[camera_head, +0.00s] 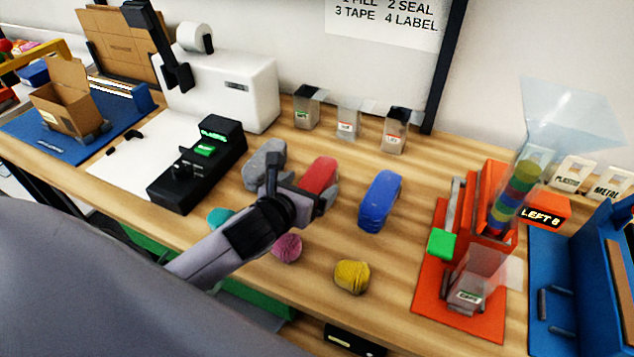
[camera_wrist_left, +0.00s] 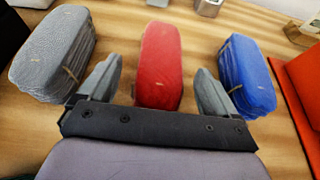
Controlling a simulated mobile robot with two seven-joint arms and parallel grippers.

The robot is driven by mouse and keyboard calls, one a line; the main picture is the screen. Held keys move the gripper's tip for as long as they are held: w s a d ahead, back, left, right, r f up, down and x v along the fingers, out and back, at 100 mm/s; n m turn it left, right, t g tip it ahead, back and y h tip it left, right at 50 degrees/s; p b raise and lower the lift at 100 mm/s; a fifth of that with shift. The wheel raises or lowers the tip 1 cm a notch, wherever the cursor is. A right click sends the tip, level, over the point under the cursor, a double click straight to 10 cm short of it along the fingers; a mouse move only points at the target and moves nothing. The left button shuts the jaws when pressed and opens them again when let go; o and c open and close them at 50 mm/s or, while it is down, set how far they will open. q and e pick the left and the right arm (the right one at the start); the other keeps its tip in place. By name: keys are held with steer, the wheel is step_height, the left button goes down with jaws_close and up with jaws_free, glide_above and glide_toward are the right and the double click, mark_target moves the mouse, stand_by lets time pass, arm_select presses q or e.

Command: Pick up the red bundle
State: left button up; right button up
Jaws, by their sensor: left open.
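The red bundle (camera_head: 319,175) lies on the wooden table in the head view, between a grey bundle and a blue bundle. In the left wrist view the red bundle (camera_wrist_left: 161,66) stands centred ahead, its near end between the two fingers. My left gripper (camera_head: 300,190) is open at the near end of the red bundle; its fingers also show in the left wrist view (camera_wrist_left: 157,88), one on each side with gaps. I cannot tell its exact height over the table. My right gripper is not in view.
A grey bundle (camera_head: 264,163) and a blue bundle (camera_head: 379,200) flank the red one closely. Teal (camera_head: 219,218), pink (camera_head: 287,248) and yellow (camera_head: 352,277) bundles lie nearer. A black device (camera_head: 198,166) stands left, an orange dispenser (camera_head: 425,290) right. Small clear bins (camera_head: 348,124) stand behind.

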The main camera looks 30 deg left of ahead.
mark_target(310, 184)
arm_select(q)
steer(key=shift+x, duration=1.5)
steer(key=c, duration=1.1)
steer(key=shift+c, duration=0.3)
